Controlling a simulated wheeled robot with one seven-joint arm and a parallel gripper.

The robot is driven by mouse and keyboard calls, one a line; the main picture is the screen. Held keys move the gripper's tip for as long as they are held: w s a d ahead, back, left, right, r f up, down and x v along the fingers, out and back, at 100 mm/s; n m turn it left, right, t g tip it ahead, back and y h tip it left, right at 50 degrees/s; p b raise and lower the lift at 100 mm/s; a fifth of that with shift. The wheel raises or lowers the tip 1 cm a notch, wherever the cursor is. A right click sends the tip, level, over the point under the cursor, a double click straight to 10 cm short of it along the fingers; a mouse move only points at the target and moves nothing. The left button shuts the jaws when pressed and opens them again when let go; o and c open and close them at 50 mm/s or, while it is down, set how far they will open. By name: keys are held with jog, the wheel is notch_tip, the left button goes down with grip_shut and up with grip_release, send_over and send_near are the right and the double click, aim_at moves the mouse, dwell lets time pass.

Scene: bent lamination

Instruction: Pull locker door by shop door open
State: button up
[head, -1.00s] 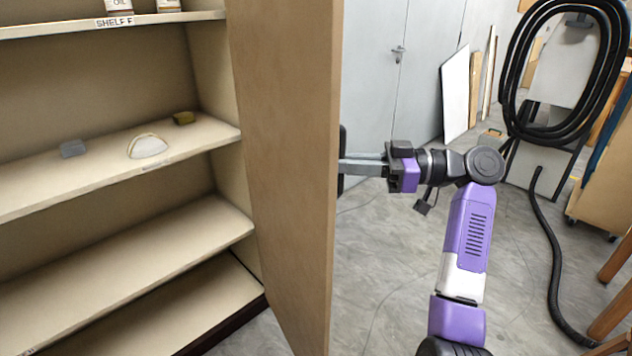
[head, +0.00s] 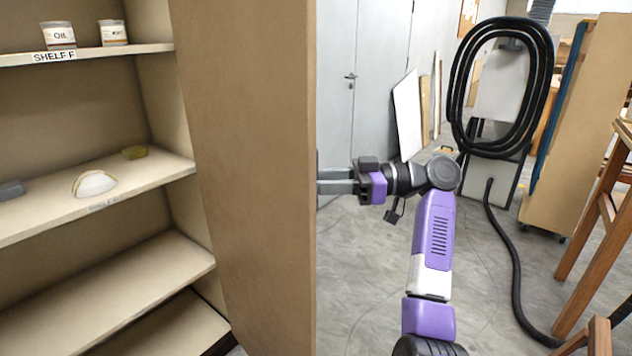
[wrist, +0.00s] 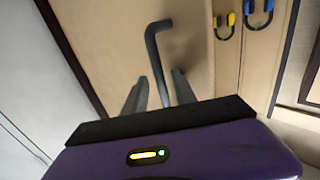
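The tan locker door (head: 245,180) stands wide open at the right side of the shelved locker, its inner face towards me in the head view. Its dark, bent bar handle (wrist: 152,50) is on the outer face; in the head view the door hides nearly all of it. My gripper (head: 322,182) is at the door's far edge, on the outer side. In the wrist view my gripper's fingers (wrist: 159,88) are apart, with the handle's bar between them and a gap showing. Contact with the bar is unclear.
The locker shelves (head: 120,182) hold cans, a white dome-shaped item (head: 95,184) and small blocks. The grey shop door (head: 370,100) is behind. A black hose coil (head: 462,100) and wooden furniture (head: 600,220) stand right. Floor (head: 350,290) around my arm is clear.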

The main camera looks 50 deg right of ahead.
jog(key=v, duration=0.7)
jog(key=shift+s+d, duration=0.25)
jog(key=shift+d, duration=0.05)
dwell(0.4)
